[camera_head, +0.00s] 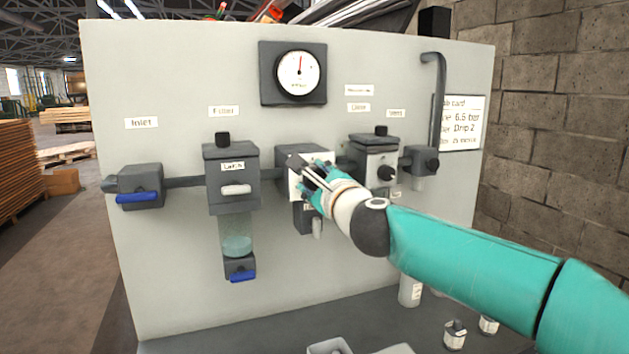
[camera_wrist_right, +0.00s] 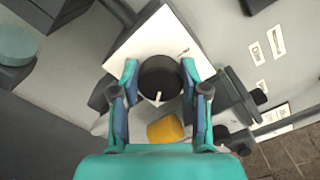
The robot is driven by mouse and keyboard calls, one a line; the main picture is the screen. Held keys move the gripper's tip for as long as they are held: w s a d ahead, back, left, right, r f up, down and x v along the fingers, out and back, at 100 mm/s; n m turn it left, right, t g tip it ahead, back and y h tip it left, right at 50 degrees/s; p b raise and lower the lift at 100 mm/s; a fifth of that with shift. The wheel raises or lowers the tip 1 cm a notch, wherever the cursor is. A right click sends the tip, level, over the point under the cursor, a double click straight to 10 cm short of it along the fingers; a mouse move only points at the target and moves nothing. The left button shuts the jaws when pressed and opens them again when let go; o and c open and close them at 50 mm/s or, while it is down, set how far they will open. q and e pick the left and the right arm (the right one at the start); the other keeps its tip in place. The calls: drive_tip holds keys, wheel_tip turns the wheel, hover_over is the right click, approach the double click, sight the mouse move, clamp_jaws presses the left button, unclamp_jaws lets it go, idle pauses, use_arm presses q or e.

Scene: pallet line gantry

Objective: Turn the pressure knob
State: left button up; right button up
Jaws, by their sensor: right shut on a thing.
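The pressure knob (camera_wrist_right: 160,78) is a dark round knob with a white pointer mark, on a white-faced regulator block. In the right wrist view it sits between the two fingers of my right gripper (camera_wrist_right: 162,85), which is shut on it. The pointer mark points toward the bottom of that view. In the head view my right gripper (camera_head: 312,180) is at the regulator block (camera_head: 303,156) and hides the knob. The pressure gauge (camera_head: 297,73) is above the block, its red needle pointing about straight up. My left gripper is not in view.
The filter unit (camera_head: 231,172) with a bowl is left of the regulator, and the inlet valve (camera_head: 141,187) with a blue handle is further left. Another unit (camera_head: 374,160) with a black knob is close on the right. A yellow part (camera_wrist_right: 166,130) shows below the knob.

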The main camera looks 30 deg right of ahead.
drive_tip(key=o, duration=1.1)
drive_tip(key=shift+d+f, duration=0.1)
drive_tip(key=shift+f, duration=0.2)
drive_tip(key=shift+o, duration=0.2)
drive_tip(key=shift+r, duration=0.1)
drive_tip(key=v, duration=1.2)
